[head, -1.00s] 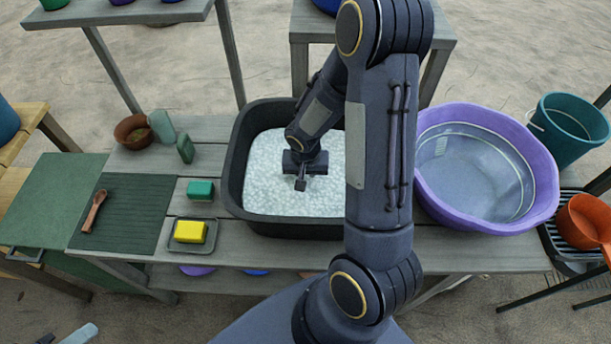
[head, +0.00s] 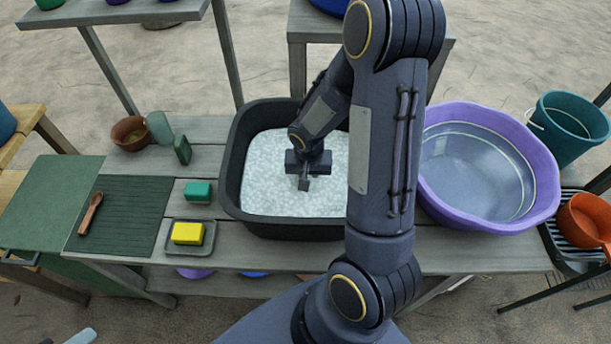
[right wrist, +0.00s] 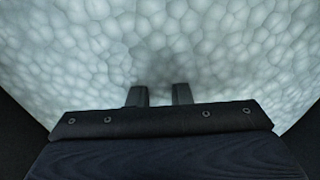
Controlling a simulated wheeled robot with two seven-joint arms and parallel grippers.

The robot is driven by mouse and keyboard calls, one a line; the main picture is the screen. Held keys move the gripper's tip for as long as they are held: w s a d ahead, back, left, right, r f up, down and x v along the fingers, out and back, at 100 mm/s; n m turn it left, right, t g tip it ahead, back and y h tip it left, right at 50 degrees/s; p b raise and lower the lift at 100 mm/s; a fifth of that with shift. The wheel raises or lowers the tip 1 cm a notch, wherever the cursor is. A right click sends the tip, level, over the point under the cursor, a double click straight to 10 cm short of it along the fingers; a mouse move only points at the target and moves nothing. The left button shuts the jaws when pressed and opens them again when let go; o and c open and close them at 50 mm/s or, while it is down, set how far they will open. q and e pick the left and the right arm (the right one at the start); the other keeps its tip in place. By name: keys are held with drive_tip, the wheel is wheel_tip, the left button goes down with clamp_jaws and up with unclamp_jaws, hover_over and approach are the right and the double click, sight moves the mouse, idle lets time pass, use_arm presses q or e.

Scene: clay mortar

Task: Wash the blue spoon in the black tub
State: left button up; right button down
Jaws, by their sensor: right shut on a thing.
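The black tub (head: 232,190) stands on the grey bench and is full of pale, bubbly suds (head: 270,195). My right gripper (head: 304,184) points down into the tub, its fingertips at the suds. In the right wrist view its two fingers (right wrist: 160,97) are close together with a small gap, and their tips go into the foam. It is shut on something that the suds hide. No part of the blue spoon shows in either view. My left gripper is not in view.
A purple basin (head: 432,190) of water stands right of the tub. Left of the tub are a green block (head: 198,191), a yellow sponge (head: 187,233) on a small tray, and a dark ribbed mat (head: 130,215) with a brown spoon (head: 90,213). A teal bucket (head: 560,130) is far right.

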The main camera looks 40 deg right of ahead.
drive_tip(key=shift+w+a+b, duration=0.35)
drive_tip(key=shift+w+a, duration=0.45)
drive_tip(key=shift+a, duration=0.1)
drive_tip(key=shift+s+d, duration=0.85)
drive_tip(key=shift+d, duration=0.15)
drive_tip(key=shift+w+a+b, duration=0.4)
drive_tip(key=shift+w+a, duration=0.4)
drive_tip(key=shift+a, duration=0.2)
drive_tip(key=shift+s+d, duration=0.4)
drive_tip(key=shift+d, duration=0.15)
drive_tip(key=shift+r, duration=0.1)
wheel_tip(320, 180, up, 17)
drive_tip(key=p, duration=1.3)
drive_tip(key=shift+r, duration=0.2)
